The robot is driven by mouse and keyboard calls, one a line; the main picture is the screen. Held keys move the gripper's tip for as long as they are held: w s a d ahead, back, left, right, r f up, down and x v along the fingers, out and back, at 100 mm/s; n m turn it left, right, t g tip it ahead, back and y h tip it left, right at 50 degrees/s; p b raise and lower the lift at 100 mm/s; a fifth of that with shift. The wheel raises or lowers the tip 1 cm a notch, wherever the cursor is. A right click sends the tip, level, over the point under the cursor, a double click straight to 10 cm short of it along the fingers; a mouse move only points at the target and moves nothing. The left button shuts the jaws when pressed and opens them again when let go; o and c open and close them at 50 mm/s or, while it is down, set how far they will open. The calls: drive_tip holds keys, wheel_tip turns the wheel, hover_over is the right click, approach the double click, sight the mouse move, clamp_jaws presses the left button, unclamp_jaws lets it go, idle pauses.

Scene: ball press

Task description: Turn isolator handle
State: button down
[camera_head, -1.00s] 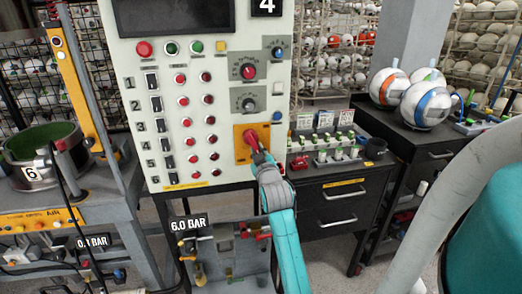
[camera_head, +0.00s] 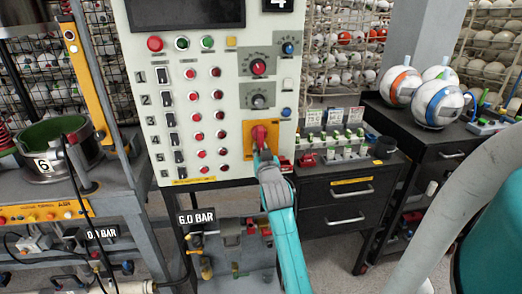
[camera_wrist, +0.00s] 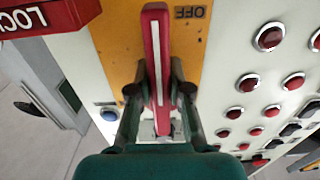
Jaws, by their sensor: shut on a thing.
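The red isolator handle (camera_head: 260,134) is on a yellow plate (camera_head: 249,150) at the lower right of the panel front. In the wrist view the handle (camera_wrist: 155,45) is a long red bar with a pale stripe, standing nearly upright in the picture. An upside-down OFF label (camera_wrist: 190,12) is beside its upper end. My gripper (camera_head: 264,153) reaches the handle from below. In the wrist view my gripper (camera_wrist: 160,92) has one finger on each side of the bar and is shut on it. The handle's lower end is partly hidden by the fingers.
A red LOCK-marked piece (camera_wrist: 45,15) is at the wrist view's upper left. Red push buttons (camera_wrist: 269,37) fill the panel to the right there. A dark cabinet (camera_head: 335,190) with tools on top stands right of the panel. A 6.0 BAR unit (camera_head: 196,217) is below.

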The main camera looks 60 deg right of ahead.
drive_tip(key=c, duration=1.1)
unclamp_jaws()
drive_tip(key=shift+w, duration=0.1)
drive_tip(key=v, duration=1.2)
drive_tip(key=shift+f, duration=0.1)
